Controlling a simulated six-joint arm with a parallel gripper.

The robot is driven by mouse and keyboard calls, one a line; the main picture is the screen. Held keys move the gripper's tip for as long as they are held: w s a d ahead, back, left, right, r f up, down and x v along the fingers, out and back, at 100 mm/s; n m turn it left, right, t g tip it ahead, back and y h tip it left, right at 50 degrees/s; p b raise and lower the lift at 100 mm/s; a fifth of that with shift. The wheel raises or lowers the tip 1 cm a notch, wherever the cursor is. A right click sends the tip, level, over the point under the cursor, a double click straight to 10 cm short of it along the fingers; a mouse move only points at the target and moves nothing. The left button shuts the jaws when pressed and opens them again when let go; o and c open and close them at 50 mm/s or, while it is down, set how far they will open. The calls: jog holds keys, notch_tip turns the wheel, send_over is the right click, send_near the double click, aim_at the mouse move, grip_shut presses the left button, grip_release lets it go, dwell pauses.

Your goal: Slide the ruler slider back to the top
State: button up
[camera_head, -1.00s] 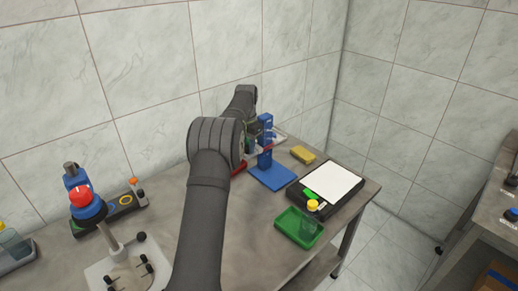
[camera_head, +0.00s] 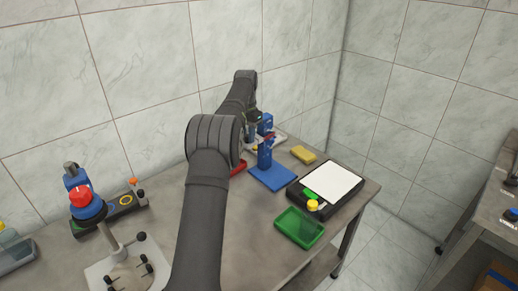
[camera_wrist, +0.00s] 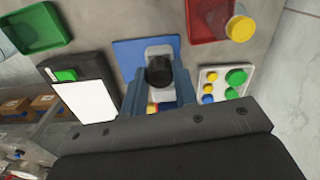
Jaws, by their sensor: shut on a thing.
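The blue ruler stand has an upright post (camera_head: 265,155) on a flat blue base (camera_head: 280,181), right of my arm in the head view. A small red slider (camera_head: 269,137) shows on the upper part of the post. In the wrist view the blue base (camera_wrist: 125,52) lies below my gripper (camera_wrist: 160,88). Its fingers flank the stand, with a dark round knob (camera_wrist: 160,70) between them. My gripper is shut on the slider, but the contact is mostly hidden by the fingers and the arm.
A scale with a white top (camera_head: 332,181) and a green tray (camera_head: 299,228) stand right of the stand. A yellow block (camera_head: 303,154) lies behind. A red tray (camera_wrist: 208,20) and a panel of coloured buttons (camera_wrist: 223,83) flank it in the wrist view.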

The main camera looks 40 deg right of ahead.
jog(key=shift+r, duration=2.25)
jog(key=o, duration=0.8)
jog(key=shift+c, duration=0.2)
notch_tip(320, 180, up, 8)
jog(key=shift+f, duration=0.15)
jog(key=shift+f, duration=4.15)
